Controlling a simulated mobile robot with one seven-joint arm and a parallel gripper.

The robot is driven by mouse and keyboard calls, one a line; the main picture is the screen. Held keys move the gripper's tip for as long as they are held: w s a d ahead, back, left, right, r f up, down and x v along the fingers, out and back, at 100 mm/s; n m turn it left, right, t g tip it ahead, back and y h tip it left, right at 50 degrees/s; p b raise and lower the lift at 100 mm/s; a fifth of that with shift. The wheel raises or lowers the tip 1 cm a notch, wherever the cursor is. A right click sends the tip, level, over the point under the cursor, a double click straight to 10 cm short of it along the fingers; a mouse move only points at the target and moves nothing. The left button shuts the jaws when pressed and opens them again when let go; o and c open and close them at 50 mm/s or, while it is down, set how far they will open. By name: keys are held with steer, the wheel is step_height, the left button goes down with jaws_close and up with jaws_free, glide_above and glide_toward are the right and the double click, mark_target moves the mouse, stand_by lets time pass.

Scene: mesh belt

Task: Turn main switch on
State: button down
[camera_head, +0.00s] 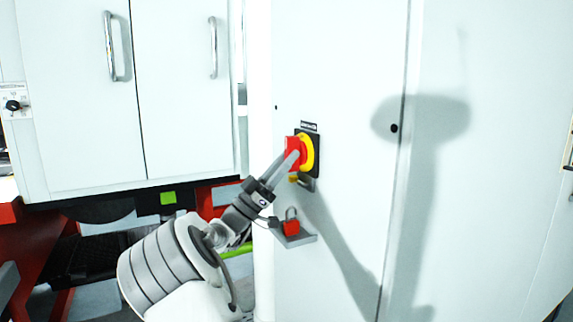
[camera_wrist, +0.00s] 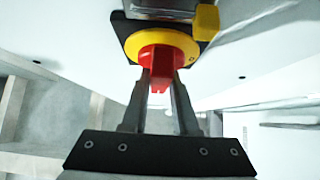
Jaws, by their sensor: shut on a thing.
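The main switch is a red rotary handle (camera_head: 293,152) on a yellow ring (camera_head: 309,155), set on a black plate on the white cabinet front. In the wrist view the red handle (camera_wrist: 158,67) stands out from the yellow ring (camera_wrist: 145,44). My gripper (camera_head: 288,163) reaches the switch from the lower left. Its fingers (camera_wrist: 160,82) are on either side of the handle's grip bar and shut on it. The fingers hide part of the handle in the head view. The handle's on or off marking is too small to read.
A yellow part (camera_wrist: 207,22) is beside the switch plate. White cabinet doors with metal handles (camera_head: 110,47) are at the left.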

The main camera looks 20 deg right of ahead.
stand_by(0.3)
steer(key=c, duration=0.7)
jaws_free()
steer(key=shift+f, duration=0.1)
steer(key=p+v, duration=0.2)
steer(key=v, duration=1.5)
steer(key=shift+a+f, duration=0.1)
steer(key=shift+a, duration=0.05)
